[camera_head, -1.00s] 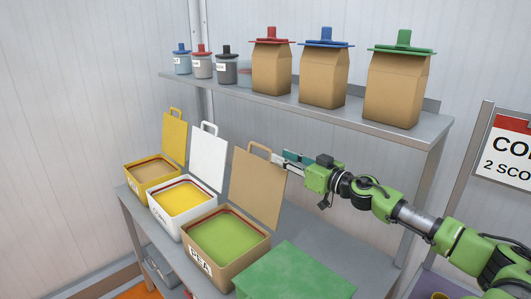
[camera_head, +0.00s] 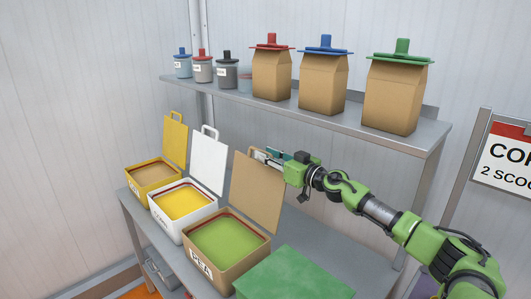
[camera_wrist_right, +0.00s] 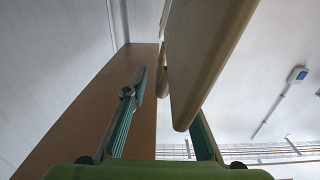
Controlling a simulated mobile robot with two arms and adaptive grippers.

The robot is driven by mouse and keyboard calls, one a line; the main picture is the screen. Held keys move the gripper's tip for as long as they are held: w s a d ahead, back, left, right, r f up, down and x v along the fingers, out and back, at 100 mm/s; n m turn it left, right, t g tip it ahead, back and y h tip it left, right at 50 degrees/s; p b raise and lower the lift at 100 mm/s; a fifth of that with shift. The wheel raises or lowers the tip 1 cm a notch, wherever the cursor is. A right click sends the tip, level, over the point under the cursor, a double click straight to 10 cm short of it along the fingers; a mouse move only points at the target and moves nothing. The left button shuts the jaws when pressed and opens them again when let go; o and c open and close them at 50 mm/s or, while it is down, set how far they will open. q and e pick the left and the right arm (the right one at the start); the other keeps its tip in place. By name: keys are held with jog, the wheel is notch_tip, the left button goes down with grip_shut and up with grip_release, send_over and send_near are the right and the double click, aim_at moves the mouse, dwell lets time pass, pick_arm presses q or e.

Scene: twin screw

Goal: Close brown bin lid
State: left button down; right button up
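The brown bin (camera_head: 241,269), labelled PEA and filled with green contents, stands on the lower shelf. Its brown lid (camera_head: 256,192) is open and upright at the back of the bin, with a handle at its top edge. My right gripper (camera_head: 264,156) is at the top right of the lid, by the handle, and partly hides it. In the right wrist view the brown lid (camera_wrist_right: 85,115) lies to the left, and a tan piece that looks like the handle (camera_wrist_right: 195,65) covers part of the right finger. The fingers are apart. My left gripper is not in view.
A white bin (camera_head: 183,222) and a yellow bin (camera_head: 150,185), both with open lids, stand to the left. A green box (camera_head: 295,275) stands at the front right. An upper shelf (camera_head: 300,107) carries brown bags and small jars.

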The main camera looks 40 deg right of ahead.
jog(key=shift+w+a, duration=0.1)
jog(key=shift+w, duration=0.3)
jog(key=shift+c, duration=0.2)
grip_shut()
jog(key=shift+r, duration=0.1)
